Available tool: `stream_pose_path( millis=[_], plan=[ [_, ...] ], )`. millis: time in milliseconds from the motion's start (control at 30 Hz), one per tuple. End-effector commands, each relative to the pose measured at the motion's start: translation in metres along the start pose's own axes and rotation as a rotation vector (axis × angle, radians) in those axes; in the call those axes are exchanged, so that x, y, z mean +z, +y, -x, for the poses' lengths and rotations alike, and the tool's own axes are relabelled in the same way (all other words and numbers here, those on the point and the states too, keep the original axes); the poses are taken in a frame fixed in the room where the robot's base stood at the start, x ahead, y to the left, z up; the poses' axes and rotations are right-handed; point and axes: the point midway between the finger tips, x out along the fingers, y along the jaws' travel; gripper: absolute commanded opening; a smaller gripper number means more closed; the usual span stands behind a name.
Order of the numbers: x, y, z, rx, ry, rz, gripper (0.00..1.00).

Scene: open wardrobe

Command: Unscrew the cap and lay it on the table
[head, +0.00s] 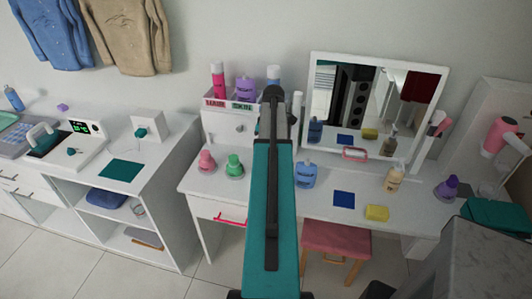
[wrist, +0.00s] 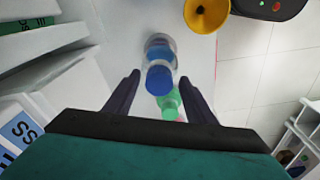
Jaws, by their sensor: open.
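A bottle (wrist: 158,48) with a blue cap (wrist: 159,79) shows in the wrist view, ahead of my gripper. My gripper (wrist: 161,88) is open, with one dark finger on each side of the cap in the picture. I see no contact, and the distance to the cap is hard to judge. In the head view my teal arm covers the middle of the scene and hides my fingertips and probably this bottle. The white table (head: 318,208) stands below, in front of the mirror.
A pink bottle (head: 206,163) and a green bottle (head: 234,166) stand left of my arm. A blue bottle (head: 306,175), a blue square (head: 344,199), a yellow block (head: 377,213) and a pump bottle (head: 394,178) are to its right. A mirror (head: 375,100) stands behind.

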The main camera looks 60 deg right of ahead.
Motion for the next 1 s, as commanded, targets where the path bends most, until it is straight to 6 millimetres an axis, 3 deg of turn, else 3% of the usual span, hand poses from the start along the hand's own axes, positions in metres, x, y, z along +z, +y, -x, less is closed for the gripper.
stream_pose_path(
  millis=[333,1000],
  plan=[
    [0.0000,0.0000,0.0000,0.023,0.000,-0.183,0.50],
    [-0.0037,0.0011,-0.0005,0.023,0.000,-0.188,0.50]
  ],
)
